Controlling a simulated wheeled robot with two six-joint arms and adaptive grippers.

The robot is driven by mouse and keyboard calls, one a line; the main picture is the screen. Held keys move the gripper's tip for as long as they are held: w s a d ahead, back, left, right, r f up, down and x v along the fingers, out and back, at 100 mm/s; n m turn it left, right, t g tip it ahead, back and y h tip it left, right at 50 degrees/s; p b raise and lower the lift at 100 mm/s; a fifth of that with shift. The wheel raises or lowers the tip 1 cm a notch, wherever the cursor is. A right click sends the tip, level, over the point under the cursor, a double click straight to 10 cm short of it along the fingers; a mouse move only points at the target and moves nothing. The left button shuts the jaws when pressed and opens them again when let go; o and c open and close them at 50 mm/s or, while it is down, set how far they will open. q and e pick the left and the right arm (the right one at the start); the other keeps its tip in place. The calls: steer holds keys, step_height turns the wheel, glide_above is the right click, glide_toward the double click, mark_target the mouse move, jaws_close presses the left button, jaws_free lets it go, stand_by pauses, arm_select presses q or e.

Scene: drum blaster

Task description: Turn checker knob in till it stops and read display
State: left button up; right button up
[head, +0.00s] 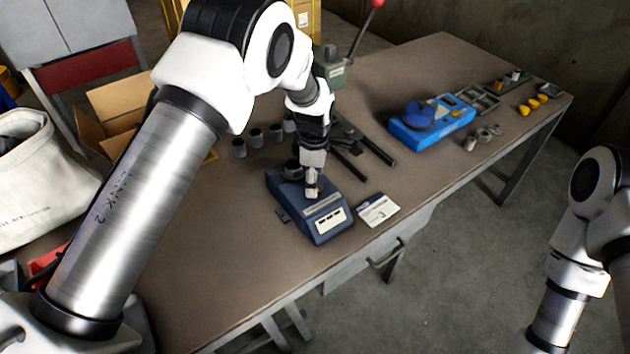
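A dark blue box (319,214) with a pale panel of several dark windows (329,221) sits near the table's front edge. My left gripper (313,193) points down over the middle of this box. Its fingers are small and partly overlap the box, so I cannot tell whether they are open or what they touch. No knob shows clearly at the fingertips. A brighter blue unit (440,123) with a round blue top and a small yellow panel stands farther back right. Any reading is too small to make out. My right arm is at the right edge; its gripper is out of frame.
A white card (378,210) lies right of the dark blue box. Dark bars (369,147) and several grey cylinders (255,137) lie behind it. A green device with a red-tipped lever (331,67) stands at the back. Yellow pieces (533,104) lie far right.

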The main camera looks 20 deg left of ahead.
arm_select(q)
step_height(320, 180, down, 2)
steer(key=shift+f, duration=0.1)
steer(key=c, duration=1.2)
steer(key=shift+o, duration=0.3)
steer(key=shift+m, duration=0.4)
steer(key=m, duration=0.4)
steer(key=shift+p, duration=0.35)
steer(key=m, duration=0.5)
steer(key=m+p, duration=0.1)
steer(key=m, duration=0.9)
steer(key=shift+m+p, duration=0.3)
